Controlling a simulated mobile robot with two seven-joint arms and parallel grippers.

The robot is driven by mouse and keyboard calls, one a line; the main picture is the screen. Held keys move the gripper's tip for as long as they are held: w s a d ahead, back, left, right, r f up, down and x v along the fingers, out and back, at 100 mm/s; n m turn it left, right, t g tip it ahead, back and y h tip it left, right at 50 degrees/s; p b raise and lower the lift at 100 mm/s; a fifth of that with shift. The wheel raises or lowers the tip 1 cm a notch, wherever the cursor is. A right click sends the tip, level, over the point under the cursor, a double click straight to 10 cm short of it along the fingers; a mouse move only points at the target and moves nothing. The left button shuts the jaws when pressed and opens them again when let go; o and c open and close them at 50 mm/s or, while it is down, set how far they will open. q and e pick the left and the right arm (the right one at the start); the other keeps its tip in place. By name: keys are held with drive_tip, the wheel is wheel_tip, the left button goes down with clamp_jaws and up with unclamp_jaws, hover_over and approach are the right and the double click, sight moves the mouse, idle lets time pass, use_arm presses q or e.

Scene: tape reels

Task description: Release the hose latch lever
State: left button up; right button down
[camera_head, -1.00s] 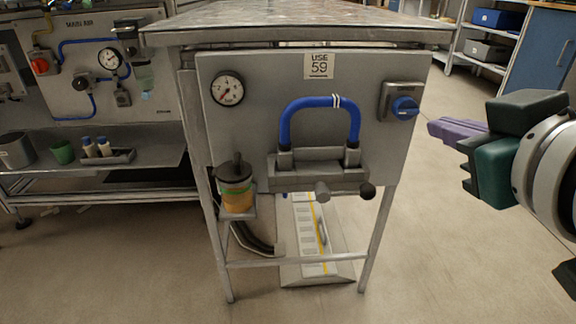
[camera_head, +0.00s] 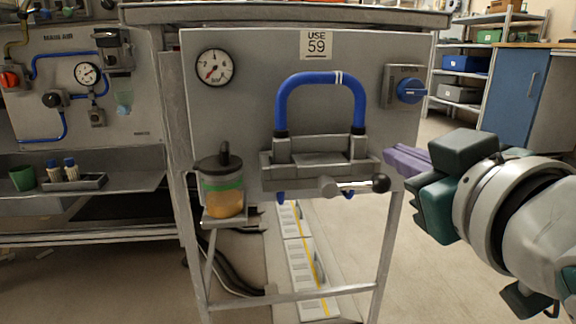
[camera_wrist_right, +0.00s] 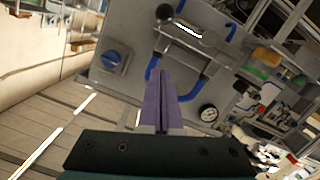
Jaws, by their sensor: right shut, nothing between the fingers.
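The hose latch lever (camera_head: 352,187) is a short metal bar with a black ball knob. It sits under the grey clamp block (camera_head: 315,168) that holds the ends of a blue looped hose (camera_head: 321,78). In the right wrist view the lever (camera_wrist_right: 190,28) is beyond the fingertips, with its knob at the upper left end. My right gripper (camera_head: 390,155) has purple fingers, shut with nothing between them. It is just right of the block and knob in the head view; in the wrist view the fingers (camera_wrist_right: 161,75) overlap the hose picture and appear apart from the lever.
The grey panel carries a gauge (camera_head: 215,67), a blue rotary switch (camera_head: 410,91) right of the hose, and a "USE 59" label (camera_head: 316,44). A jar of amber liquid (camera_head: 221,190) stands on a bracket at left. Stand legs (camera_head: 391,240) are below. Open floor lies to the right.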

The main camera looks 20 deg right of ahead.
sight(369, 162)
drive_tip(key=b+x, duration=0.4)
drive_tip(key=x, duration=0.6)
drive_tip(key=shift+f+b, duration=0.1)
drive_tip(key=shift+b, duration=0.3)
drive_tip(key=f, duration=0.1)
drive_tip(key=s+b, duration=0.1)
drive_tip(key=f+b, duration=0.1)
drive_tip(key=shift+s+d+f, duration=0.25)
drive_tip(key=shift+s+f, duration=0.05)
drive_tip(key=shift+f, duration=0.05)
drive_tip(key=shift+s+f+b, duration=0.2)
drive_tip(key=shift+s+b, duration=0.05)
drive_tip(key=shift+b, duration=0.05)
